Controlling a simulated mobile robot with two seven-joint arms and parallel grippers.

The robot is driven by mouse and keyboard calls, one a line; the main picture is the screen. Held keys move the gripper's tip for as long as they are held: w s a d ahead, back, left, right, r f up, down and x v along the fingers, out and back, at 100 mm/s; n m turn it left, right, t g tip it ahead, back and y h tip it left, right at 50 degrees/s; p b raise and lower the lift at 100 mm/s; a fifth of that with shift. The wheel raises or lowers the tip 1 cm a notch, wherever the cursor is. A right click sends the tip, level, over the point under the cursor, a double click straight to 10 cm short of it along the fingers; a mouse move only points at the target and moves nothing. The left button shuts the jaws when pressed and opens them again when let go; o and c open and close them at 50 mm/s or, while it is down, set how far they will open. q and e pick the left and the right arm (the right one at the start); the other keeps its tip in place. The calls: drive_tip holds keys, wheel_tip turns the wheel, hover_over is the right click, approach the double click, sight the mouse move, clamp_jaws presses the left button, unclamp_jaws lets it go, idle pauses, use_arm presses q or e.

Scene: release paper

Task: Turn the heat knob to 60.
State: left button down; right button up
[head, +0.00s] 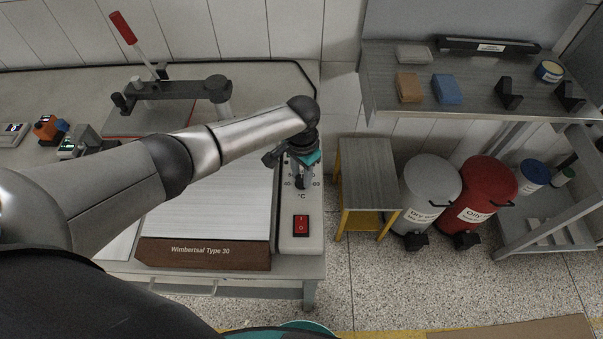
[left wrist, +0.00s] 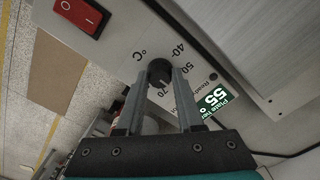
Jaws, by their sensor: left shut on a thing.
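The black heat knob (left wrist: 159,72) sits on the pale control panel (head: 287,248), beside a printed scale. In the left wrist view the marks 40, 50 and 70 show near it; I cannot read a 60. My left gripper (left wrist: 160,82) is shut on the knob, one finger on each side. In the head view the gripper (head: 301,180) reaches down onto the panel and hides most of the knob. The knob's exact setting cannot be told. My right gripper is not in view.
A red rocker switch (head: 300,225) is on the panel below the knob. The white plate with a wooden front labelled Wimbertsal Type 30 (head: 201,252) lies left of it. A small yellow-legged table (head: 367,175) and grey and red bins (head: 488,190) stand to the right.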

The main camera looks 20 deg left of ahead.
sight(302, 178)
use_arm(q)
drive_tip(key=c, duration=0.5)
unclamp_jaws()
drive_tip(key=shift+c, duration=0.2)
drive_tip(key=shift+r, duration=0.1)
wheel_tip(302, 178, up, 15)
drive_tip(key=p, duration=0.1)
drive_tip(key=shift+p, duration=0.4)
